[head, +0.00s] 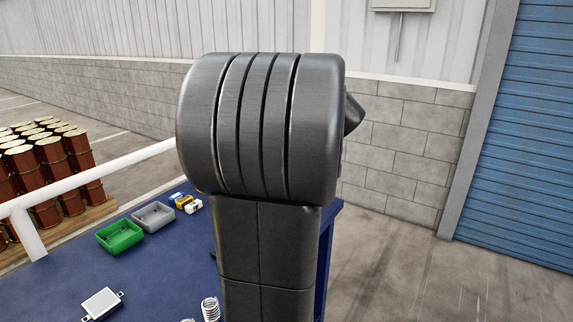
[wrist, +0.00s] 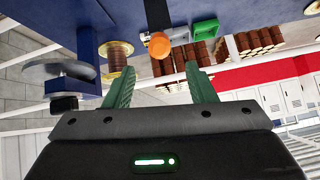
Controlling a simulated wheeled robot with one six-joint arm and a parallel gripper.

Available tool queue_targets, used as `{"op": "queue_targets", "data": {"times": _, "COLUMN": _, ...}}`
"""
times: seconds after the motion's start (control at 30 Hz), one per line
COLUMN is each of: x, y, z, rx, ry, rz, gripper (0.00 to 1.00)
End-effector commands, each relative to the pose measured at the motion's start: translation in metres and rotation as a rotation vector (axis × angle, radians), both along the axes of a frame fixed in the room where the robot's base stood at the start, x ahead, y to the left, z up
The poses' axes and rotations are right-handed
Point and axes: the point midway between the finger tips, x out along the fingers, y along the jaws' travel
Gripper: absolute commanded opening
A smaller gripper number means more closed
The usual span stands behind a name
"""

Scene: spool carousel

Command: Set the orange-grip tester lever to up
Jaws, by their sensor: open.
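In the wrist view, the orange grip (wrist: 158,46) is a round knob at the end of a dark bar (wrist: 157,14) that runs up to the top edge. My gripper (wrist: 160,69) has two green fingers spread apart with nothing between them. The orange grip appears just beyond the fingertips, in line with the gap; I cannot tell the distance. The view looks upside down, and I cannot tell which way the lever is set. In the head view, my own arm blocks the middle, and neither the lever nor my gripper shows.
In the head view, a green bin (head: 120,235) and a grey bin (head: 154,216) stand on the blue table (head: 60,265), with a white box (head: 102,303) nearer. A copper-coloured spool (wrist: 117,58) and a grey disc (wrist: 52,69) are left of the grip in the wrist view.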

Motion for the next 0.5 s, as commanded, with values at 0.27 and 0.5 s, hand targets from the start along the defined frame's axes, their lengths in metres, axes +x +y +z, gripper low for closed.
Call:
{"op": "queue_targets", "data": {"times": 0.27, "x": -0.012, "y": -0.016, "z": 0.021, "rx": -0.001, "ry": 0.0, "rz": -0.001, "gripper": 0.51}}
{"op": "queue_targets", "data": {"times": 0.5, "x": -0.013, "y": -0.017, "z": 0.022, "rx": 0.0, "ry": -0.001, "rz": 0.001, "gripper": 0.51}}
